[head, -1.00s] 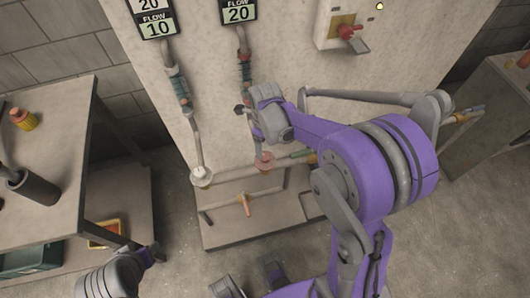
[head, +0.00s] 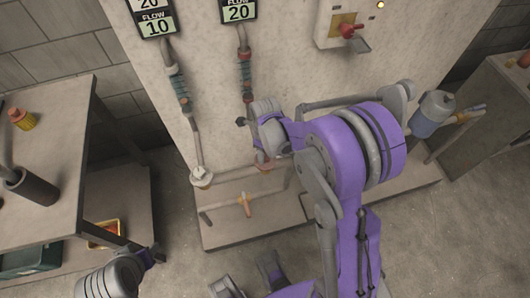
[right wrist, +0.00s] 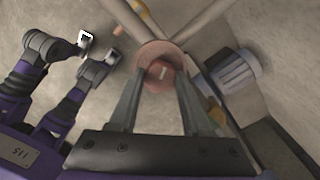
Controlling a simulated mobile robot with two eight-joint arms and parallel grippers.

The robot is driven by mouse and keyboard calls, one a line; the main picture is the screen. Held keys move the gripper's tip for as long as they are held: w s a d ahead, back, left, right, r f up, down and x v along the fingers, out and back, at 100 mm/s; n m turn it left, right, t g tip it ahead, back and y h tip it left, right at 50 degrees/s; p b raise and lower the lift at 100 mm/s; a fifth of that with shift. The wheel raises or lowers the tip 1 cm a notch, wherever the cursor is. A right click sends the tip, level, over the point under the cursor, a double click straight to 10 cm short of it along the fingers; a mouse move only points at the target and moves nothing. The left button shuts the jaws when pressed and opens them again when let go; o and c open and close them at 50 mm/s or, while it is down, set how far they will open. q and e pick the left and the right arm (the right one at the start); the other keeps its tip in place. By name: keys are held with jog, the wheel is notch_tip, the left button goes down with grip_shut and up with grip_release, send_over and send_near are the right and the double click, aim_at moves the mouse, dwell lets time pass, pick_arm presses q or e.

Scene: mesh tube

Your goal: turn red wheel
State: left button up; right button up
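The red wheel (right wrist: 160,68) is a small round reddish disc low at the wall pipes. In the head view (head: 262,161) it is mostly hidden behind my right arm. My right gripper (right wrist: 160,82) is open, its two fingers spread on either side of the wheel as seen from its wrist; I cannot tell whether they touch it. In the head view its fingers are hidden by my purple arm. My left arm shows at the lower left; its gripper (head: 148,256) is small and its fingers are unclear.
A panel with a red switch (head: 350,31) is on the wall above. An orange-handled valve (head: 245,203) lies low on the plinth (head: 235,233). A workbench (head: 50,150) stands at left.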

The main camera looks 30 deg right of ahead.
grip_shut()
jog(key=shift+n, duration=0.4)
jog(key=n+b, duration=0.1)
jog(key=n, duration=0.1)
jog(key=shift+n, duration=0.4)
jog(key=n+b, duration=0.1)
jog(key=n, duration=0.4)
jog(key=shift+n+b, duration=0.3)
jog(key=shift+b, duration=0.1)
jog(key=n+b, duration=0.1)
jog(key=n, duration=1)
jog(key=shift+s+b, duration=0.1)
jog(key=shift+b, duration=0.2)
